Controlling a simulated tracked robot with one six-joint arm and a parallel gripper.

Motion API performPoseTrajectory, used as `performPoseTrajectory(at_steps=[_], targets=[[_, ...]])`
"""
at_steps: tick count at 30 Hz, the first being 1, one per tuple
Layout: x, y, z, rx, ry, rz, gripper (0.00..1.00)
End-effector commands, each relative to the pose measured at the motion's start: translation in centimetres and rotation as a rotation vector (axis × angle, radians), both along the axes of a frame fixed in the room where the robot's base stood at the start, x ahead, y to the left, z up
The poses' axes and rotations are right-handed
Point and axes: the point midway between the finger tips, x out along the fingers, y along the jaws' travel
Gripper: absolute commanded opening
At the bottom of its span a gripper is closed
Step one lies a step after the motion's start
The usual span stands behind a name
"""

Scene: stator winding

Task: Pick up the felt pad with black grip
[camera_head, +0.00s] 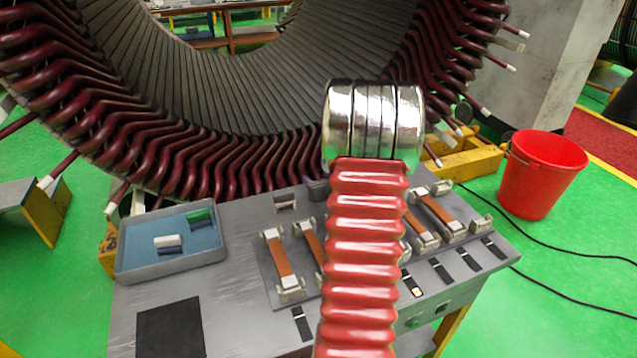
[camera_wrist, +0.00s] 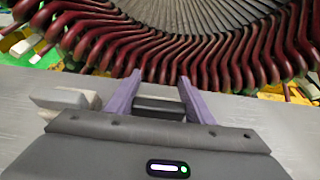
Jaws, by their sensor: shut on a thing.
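In the wrist view the two purple fingers of my gripper (camera_wrist: 159,84) reach toward the back edge of the grey table. They are shut on a small dark block (camera_wrist: 160,105), which looks like the felt pad with its black grip. Its lower part is hidden behind the gripper body, so I cannot tell whether it touches the table. In the head view my own red arm covers the middle of the table, and the fingers and pad cannot be made out.
A grey-blue tray (camera_head: 122,262) with a white pad and a green pad stands on the table's left. Several orange strips in clamps (camera_head: 283,262) lie near the arm. A pale block (camera_wrist: 62,103) sits left of my gripper. The stator coils (camera_head: 150,160) rise close behind the table.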

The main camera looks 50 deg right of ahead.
Motion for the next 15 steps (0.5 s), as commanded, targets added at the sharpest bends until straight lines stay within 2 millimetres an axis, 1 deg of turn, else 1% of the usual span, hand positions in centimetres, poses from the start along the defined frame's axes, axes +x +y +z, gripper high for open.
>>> performPoseTrajectory(at_steps=[5, 15], targets=[[0.0, -0.1, 2.2, -0.005, -0.003, 0.000, 0.25], [0.0, -0.1, 7.6, -0.004, -0.003, -0.001, 0.25]])
